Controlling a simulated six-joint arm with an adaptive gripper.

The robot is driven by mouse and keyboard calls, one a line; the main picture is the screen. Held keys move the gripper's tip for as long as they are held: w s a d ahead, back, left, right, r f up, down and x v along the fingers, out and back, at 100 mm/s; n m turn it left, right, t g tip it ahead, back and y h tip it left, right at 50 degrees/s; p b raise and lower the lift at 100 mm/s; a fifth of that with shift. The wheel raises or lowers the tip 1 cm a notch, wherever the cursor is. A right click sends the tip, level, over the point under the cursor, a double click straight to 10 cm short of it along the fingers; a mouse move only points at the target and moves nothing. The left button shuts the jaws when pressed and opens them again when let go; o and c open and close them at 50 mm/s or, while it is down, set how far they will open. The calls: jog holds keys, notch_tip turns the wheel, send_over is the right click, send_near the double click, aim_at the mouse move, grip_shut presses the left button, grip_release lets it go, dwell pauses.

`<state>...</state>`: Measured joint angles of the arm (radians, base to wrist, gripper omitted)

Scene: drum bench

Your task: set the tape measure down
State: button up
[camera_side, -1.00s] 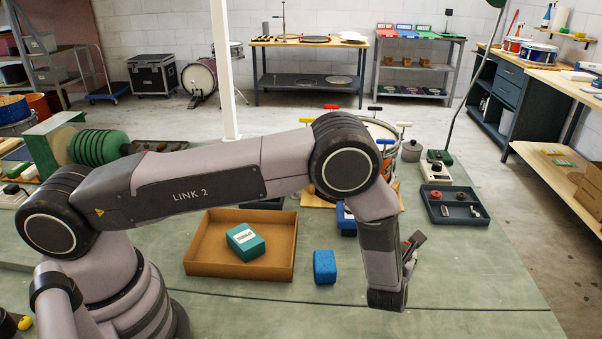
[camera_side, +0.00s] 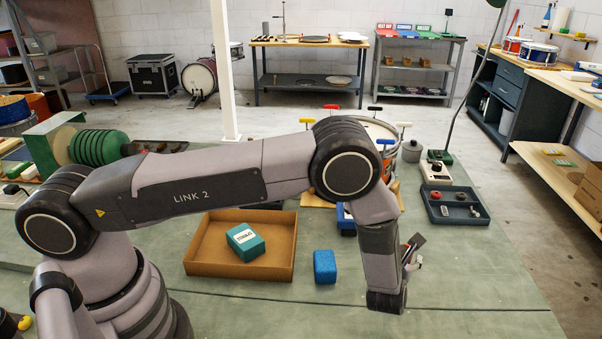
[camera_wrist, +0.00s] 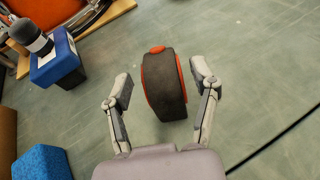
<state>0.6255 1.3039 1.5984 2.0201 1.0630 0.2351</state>
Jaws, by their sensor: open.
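In the wrist view a black tape measure (camera_wrist: 160,88) with orange-red sides stands on its narrow edge on the green bench top. My gripper (camera_wrist: 161,88) is open, with one finger on each side of the tape measure. A gap shows between it and each finger.
A blue block (camera_side: 325,267) stands left of my wrist. A brown tray (camera_side: 190,262) holds a teal box (camera_side: 245,242). Behind are a blue box (camera_wrist: 58,60) with a microphone-like object, an orange drum, and a dark parts tray (camera_side: 433,211). Bench to the right is clear.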

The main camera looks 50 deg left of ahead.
jog(key=v, duration=1.2)
jog(key=a+r+n+g+y, duration=0.4)
jog(key=a+r+n, duration=0.4)
jog(key=a+r, duration=0.4)
jog(key=s+a+r+n+g+h, duration=0.1)
jog(key=s+a+r+n+g, duration=0.5)
jog(key=a+r+n, duration=0.5)
jog(key=s+r+n+t+h, duration=0.1)
jog(key=s+r+n+h, duration=0.3)
jog(key=s, duration=0.6)
jog(key=s+r+n+t+h, duration=0.2)
jog(key=s+r+n+h, duration=0.2)
jog(key=s+n, duration=0.4)
jog(key=s+a+r, duration=0.1)
jog(key=s, duration=0.2)
jog(key=shift+s+r+n, duration=0.15)
jog(key=shift+s+n, duration=0.1)
jog(key=shift+n, duration=0.05)
